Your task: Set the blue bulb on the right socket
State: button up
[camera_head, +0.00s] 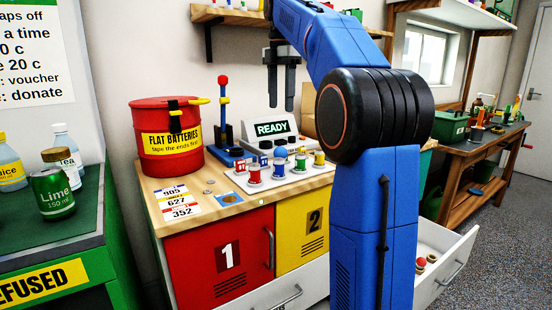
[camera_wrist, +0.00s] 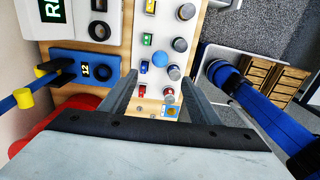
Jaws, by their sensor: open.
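The blue bulb (camera_head: 281,152) shows as a round blue dome over a white tray (camera_head: 238,181) on the wooden counter; the wrist view shows the bulb (camera_wrist: 160,59) between the tray's two rows of coloured parts. I cannot tell what it rests in. Two dark round fittings, perhaps sockets, sit by the READY console (camera_head: 270,128); the wrist view shows a nearer one (camera_wrist: 98,31) and a farther one (camera_wrist: 98,5). Which is the right socket is unclear. My gripper (camera_head: 280,100) is open, empty, pointing down above the tray; its fingers also show in the wrist view (camera_wrist: 158,90).
A red FLAT BATTERIES bin (camera_head: 150,157) stands left of the tray. A blue stand with a red-topped lever (camera_head: 222,110) rises behind. Several coloured cylinders crowd the tray. Price cards (camera_head: 175,200) lie at the counter's front left. An open drawer (camera_head: 450,258) juts out at right.

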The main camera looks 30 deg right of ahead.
aim_at(280, 147)
notch_tip(280, 147, down, 17)
jog(key=shift+r, duration=0.1)
dwell(0.7)
jog(key=shift+c, duration=0.3)
jog(key=c, duration=0.9)
